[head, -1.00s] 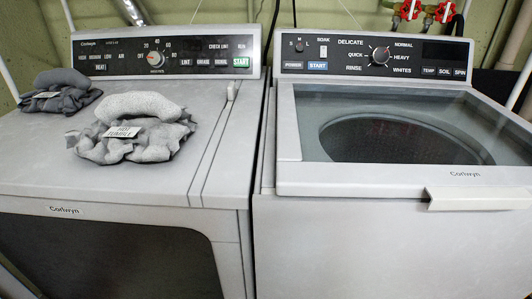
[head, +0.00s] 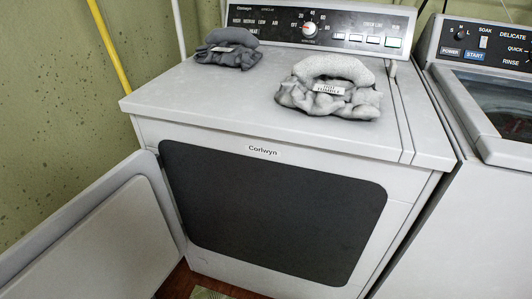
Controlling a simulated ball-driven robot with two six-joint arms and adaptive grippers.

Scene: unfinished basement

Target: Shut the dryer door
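The dryer (head: 270,150) is a white Corlwyn machine in the middle of the head view. Its dark, rounded front opening (head: 270,212) is uncovered. The dryer door (head: 105,232) is a pale panel with a raised inner face. It stands open, swung out to the left from the left edge of the opening, and its outer part runs off the left edge of the picture. Neither of my grippers is in view.
Two folded grey cloth piles, one dark (head: 228,48) and one lighter (head: 330,88), lie on the dryer top. A washer (head: 485,160) stands close on the right. A green wall (head: 50,110) with a yellow pipe (head: 110,45) is at left.

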